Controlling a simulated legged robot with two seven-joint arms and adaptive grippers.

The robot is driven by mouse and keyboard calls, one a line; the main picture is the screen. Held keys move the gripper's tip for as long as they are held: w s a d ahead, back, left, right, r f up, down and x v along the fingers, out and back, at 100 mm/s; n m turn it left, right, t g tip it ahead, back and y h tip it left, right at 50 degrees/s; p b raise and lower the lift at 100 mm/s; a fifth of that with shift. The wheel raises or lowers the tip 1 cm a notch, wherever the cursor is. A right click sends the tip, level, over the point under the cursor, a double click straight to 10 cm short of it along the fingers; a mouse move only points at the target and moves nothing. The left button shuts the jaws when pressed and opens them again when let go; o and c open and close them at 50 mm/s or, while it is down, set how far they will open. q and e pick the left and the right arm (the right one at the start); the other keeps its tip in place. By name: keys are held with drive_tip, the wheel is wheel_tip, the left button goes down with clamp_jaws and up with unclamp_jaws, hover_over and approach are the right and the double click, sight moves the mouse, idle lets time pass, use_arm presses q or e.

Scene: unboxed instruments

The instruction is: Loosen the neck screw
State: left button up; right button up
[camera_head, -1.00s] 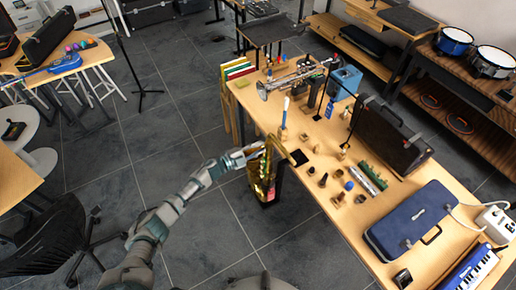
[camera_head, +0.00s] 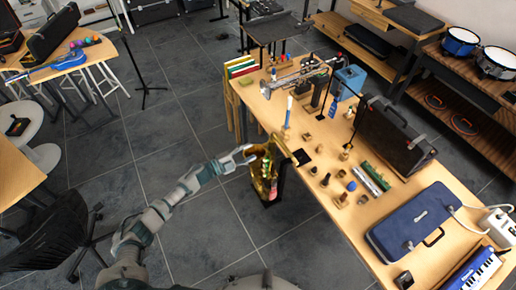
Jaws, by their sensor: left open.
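A gold saxophone (camera_head: 266,172) stands upright on a dark stand beside the left edge of the long wooden table (camera_head: 350,230). The neck screw is too small to make out. My left gripper (camera_head: 246,157) is just left of the saxophone's upper part, with its fingers apart and nothing visible between them. I cannot tell whether a fingertip touches the saxophone. My right gripper is not in view.
The table holds a trumpet (camera_head: 297,76), a black case (camera_head: 392,138), a blue case (camera_head: 412,221) and several small parts. A black chair (camera_head: 55,238) stands at lower left.

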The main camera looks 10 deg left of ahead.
use_arm(q)
drive_tip(key=v, duration=0.6)
drive_tip(key=shift+a, duration=0.25)
drive_tip(key=shift+d, duration=0.1)
